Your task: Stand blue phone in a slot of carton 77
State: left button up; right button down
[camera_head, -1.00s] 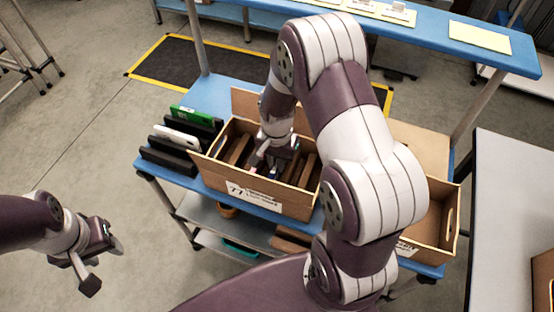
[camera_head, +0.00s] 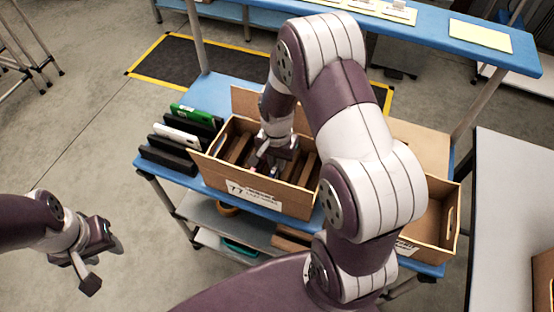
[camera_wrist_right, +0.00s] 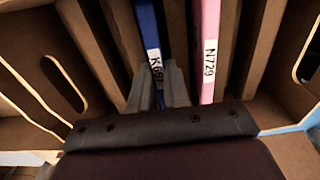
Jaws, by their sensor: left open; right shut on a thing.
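Carton 77 (camera_head: 283,203) is an open brown box with a "77" label, tilted on the blue table, with brown dividers making slots. My right gripper (camera_head: 268,163) reaches down into it. In the right wrist view my right gripper (camera_wrist_right: 160,88) is shut on the blue phone (camera_wrist_right: 146,25), labelled K687, which is upright between dividers. A pink phone (camera_wrist_right: 208,45) labelled N729 stands in the slot to its right, apart from it. The blue phone's lower end is hidden. My left gripper (camera_head: 103,262) is open and empty, away from the table.
A black rack (camera_head: 168,155) left of the carton holds a white phone (camera_head: 177,135) and a green phone (camera_head: 191,115). A second open carton (camera_head: 436,225) is at the right, partly behind my right arm. A blue shelf (camera_head: 440,40) runs across the back.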

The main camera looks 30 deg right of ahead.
jog(key=c, duration=1)
grip_release()
jog(key=shift+c, duration=0.2)
notch_tip(320, 180, up, 13)
jog(key=shift+f, duration=0.15)
notch_tip(320, 180, up, 7)
jog(key=p, duration=0.6)
jog(key=shift+p, duration=0.4)
